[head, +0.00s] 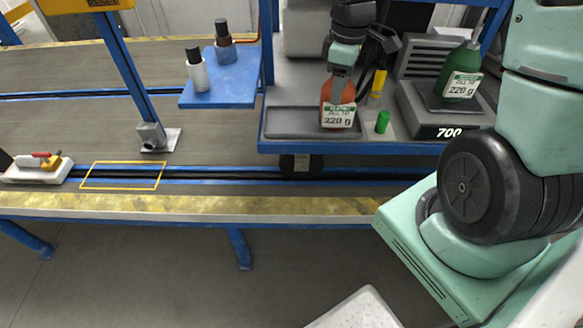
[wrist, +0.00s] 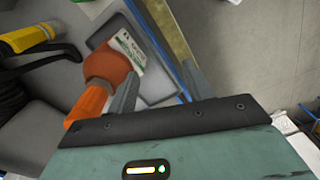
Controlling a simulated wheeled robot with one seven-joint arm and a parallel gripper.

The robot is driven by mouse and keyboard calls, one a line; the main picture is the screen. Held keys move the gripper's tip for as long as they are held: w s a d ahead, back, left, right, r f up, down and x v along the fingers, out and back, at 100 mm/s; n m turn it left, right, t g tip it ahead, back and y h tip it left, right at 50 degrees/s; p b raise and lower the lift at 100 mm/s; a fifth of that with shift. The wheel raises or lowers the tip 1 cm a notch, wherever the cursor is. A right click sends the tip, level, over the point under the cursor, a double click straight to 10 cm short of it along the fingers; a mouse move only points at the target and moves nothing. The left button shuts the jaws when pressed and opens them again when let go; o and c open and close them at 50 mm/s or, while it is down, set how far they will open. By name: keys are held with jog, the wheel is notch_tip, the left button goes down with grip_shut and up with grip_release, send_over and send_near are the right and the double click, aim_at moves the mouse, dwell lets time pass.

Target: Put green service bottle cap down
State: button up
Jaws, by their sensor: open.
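A small green cap (head: 383,122) stands on the grey worktop between the shallow tray and the scale in the head view. It does not show in the wrist view. The green bottle (head: 461,74), with a white "220 g" label, stands on the scale (head: 438,115) at the right. My gripper (head: 340,86) is above the worktop, left of the green cap, overlapping the top of an orange bottle (head: 338,111). In the wrist view my gripper (wrist: 160,85) has its fingers apart with nothing held. The orange bottle (wrist: 108,64) lies mostly beyond the left finger there.
A yellow-handled tool (head: 379,80) stands behind the cap. A blue shelf (head: 218,92) with two small bottles is farther left. The scale reads 700. Bare worktop surrounds the cap.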

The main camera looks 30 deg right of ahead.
jog(key=s+a+r, duration=0.2)
jog(key=s+a, duration=0.1)
jog(key=a, duration=0.5)
jog(key=s+a+r, duration=0.1)
jog(key=s+a, duration=0.3)
jog(key=a, duration=0.4)
jog(key=s+a+r, duration=0.1)
jog(key=s+a, duration=0.7)
jog(key=s, duration=0.4)
jog(key=shift+r, duration=0.25)
jog(key=shift+w+a, duration=0.1)
